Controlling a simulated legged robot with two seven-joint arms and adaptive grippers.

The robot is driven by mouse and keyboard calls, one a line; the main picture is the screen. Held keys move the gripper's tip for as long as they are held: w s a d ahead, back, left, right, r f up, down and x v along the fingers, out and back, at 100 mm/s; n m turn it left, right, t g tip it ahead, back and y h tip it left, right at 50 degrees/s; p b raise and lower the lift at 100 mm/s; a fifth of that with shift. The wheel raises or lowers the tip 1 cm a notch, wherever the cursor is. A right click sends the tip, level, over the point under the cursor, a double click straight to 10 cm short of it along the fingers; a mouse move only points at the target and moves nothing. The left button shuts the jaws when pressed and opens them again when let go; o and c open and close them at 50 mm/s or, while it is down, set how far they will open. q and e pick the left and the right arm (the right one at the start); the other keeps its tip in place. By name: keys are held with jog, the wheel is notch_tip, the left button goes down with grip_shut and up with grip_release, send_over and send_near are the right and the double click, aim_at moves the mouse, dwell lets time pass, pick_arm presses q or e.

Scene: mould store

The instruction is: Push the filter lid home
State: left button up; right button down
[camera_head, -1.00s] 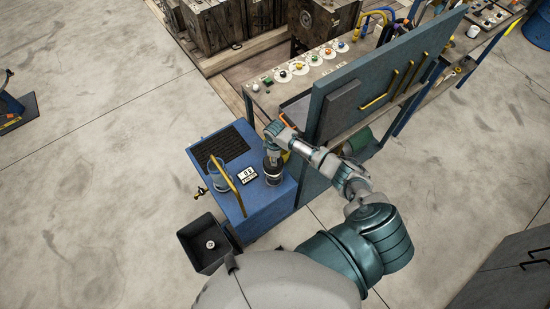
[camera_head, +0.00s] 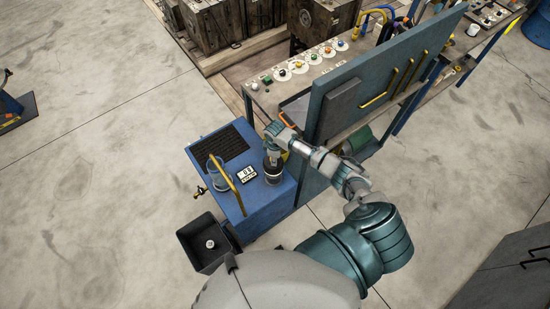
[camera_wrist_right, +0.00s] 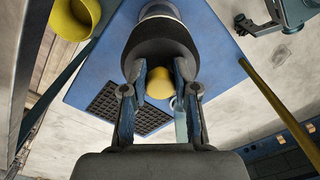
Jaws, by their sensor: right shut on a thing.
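The filter lid is a dark round piece (camera_head: 273,163) on top of a short upright cylindrical housing (camera_head: 274,178) on the blue cabinet (camera_head: 265,205). In the right wrist view the dark lid (camera_wrist_right: 160,44) shows beyond my fingers, with a yellow knob (camera_wrist_right: 158,83) between them. My right gripper (camera_head: 272,154) reaches down onto the lid from above and is shut on its knob; its two blue-padded fingers also show in the right wrist view (camera_wrist_right: 159,76). I cannot tell how the lid's lower edge meets the housing. My left gripper is not in view.
On the cabinet are a small display (camera_head: 247,174), a black grille (camera_head: 223,147) and a yellow bar (camera_head: 235,188). A black bin (camera_head: 203,244) with a small pale part stands at its front left. A tall teal panel (camera_head: 375,80) rises beside my right arm.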

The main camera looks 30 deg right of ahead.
jog(key=shift+f+b, duration=1)
jog(key=shift+f, duration=0.5)
jog(key=shift+f, duration=0.1)
jog(key=shift+s+a+f+b, duration=0.4)
jog(key=shift+s+f+b, duration=0.35)
jog(key=shift+f, duration=0.1)
jog(key=shift+w+f, duration=0.2)
jog(key=shift+f, duration=0.1)
jog(key=shift+w+d+f, duration=0.25)
jog(key=shift+w+f, duration=0.05)
jog(key=shift+w, duration=0.05)
jog(key=shift+w+d, duration=0.15)
jog(key=shift+d+r, duration=0.1)
jog(key=shift+d, duration=0.05)
jog(key=shift+a+r, duration=0.2)
jog(key=shift+r, duration=0.05)
